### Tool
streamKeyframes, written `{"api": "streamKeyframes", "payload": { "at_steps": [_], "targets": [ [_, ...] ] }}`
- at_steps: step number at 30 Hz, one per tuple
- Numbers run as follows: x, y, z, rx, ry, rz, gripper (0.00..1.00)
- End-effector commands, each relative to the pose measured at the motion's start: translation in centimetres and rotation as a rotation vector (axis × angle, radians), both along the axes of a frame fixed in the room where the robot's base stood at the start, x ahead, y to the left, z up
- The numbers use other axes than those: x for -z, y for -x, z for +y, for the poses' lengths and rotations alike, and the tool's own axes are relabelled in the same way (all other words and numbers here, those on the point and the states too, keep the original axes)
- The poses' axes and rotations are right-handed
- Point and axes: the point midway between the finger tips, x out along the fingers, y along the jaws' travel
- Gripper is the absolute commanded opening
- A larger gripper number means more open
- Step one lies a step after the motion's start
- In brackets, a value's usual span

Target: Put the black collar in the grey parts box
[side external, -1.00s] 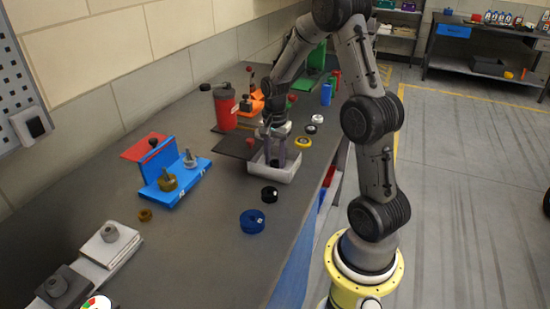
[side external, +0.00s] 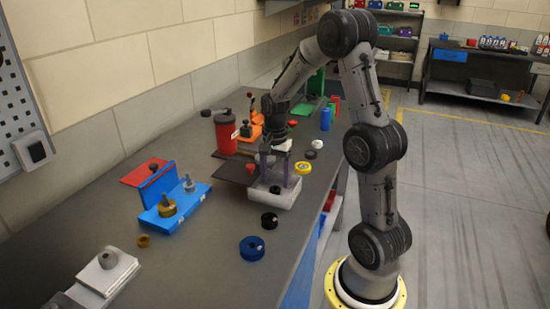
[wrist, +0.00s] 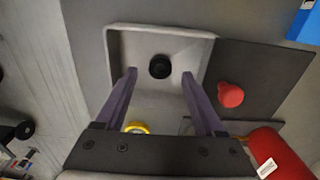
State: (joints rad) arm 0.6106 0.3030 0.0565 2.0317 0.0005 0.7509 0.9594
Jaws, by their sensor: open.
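The black collar (wrist: 160,66) lies inside the grey parts box (wrist: 207,55), on its floor. In the side view the collar (side external: 275,190) shows as a dark spot in the box (side external: 283,202). My gripper (side external: 274,180) is over the box with its fingers pointing down. In the wrist view my gripper (wrist: 159,75) is open, with one finger on each side of the collar and a gap to both. Nothing is held between the fingers.
A dark plate (wrist: 262,65) with a red knob (wrist: 230,94) lies beside the box. A yellow ring (side external: 303,168), a black ring (side external: 269,220) and a blue ring (side external: 252,248) lie nearby. A red canister (side external: 226,133) stands behind.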

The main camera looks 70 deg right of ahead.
Motion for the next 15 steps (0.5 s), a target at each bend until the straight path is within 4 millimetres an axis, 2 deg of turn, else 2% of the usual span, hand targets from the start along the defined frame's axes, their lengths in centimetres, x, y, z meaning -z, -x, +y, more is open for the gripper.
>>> {"api": "streamKeyframes", "payload": {
  "at_steps": [1,6,12,15],
  "targets": [
    [-1.2,-0.1,-0.1,0.000,0.005,-0.006,0.71],
    [-4.9,-0.1,-0.1,0.000,0.004,-0.006,0.71],
    [-8.1,-0.1,-0.1,0.000,0.003,-0.004,0.71],
    [-9.0,-0.1,-0.1,0.000,0.002,-0.003,0.71]
  ]
}}
